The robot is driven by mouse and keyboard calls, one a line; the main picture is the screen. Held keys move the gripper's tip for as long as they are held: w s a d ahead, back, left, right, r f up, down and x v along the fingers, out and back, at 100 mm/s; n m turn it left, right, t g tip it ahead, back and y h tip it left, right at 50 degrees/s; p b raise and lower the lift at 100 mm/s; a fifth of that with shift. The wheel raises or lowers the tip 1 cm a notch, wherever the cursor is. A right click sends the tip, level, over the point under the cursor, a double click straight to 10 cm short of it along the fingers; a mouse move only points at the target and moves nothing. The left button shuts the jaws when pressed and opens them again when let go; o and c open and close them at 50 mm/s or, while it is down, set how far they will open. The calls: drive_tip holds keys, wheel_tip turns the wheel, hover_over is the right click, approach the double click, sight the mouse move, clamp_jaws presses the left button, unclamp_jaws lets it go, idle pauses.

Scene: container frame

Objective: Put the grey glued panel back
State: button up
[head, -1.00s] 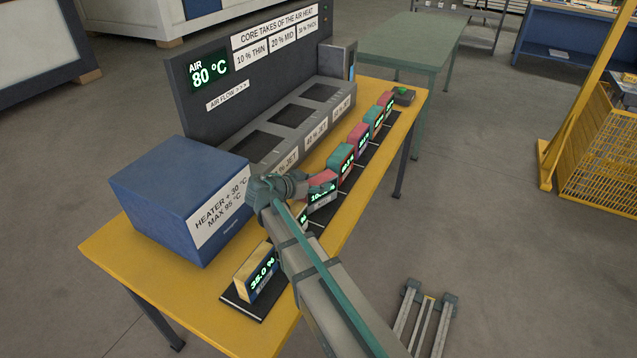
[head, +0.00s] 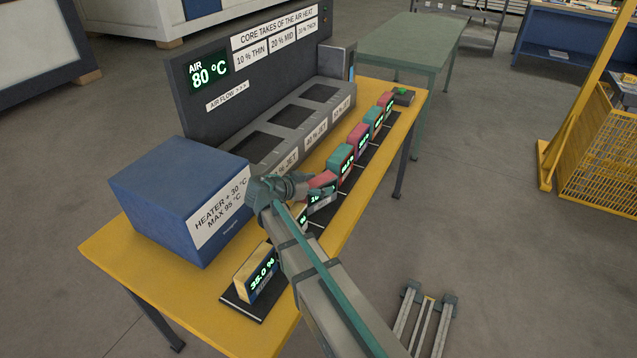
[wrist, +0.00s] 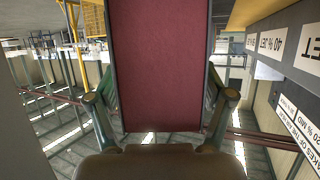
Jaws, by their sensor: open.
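No panel with a clearly grey face stands out, and I cannot tell which one is the glued grey panel. My gripper (head: 318,187) is over the row of panels, around a red-topped panel (head: 323,178) with a green-lit display. In the wrist view, a dark red face (wrist: 160,60) fills the middle between my open fingers (wrist: 160,105); contact cannot be judged. A yellow panel (head: 245,272) reading 35.0 % stands at the near end. My arm partly hides another panel between them.
Further teal (head: 340,156) and red (head: 358,133) panels stand along the dark strip on the yellow table (head: 110,245). A blue heater box (head: 165,190) and a grey air unit (head: 190,120) with dark openings stand beside the row. A green button box (head: 403,96) is at the far end.

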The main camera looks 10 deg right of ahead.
drive_tip(key=b+v, duration=0.3)
drive_tip(key=v, duration=0.9)
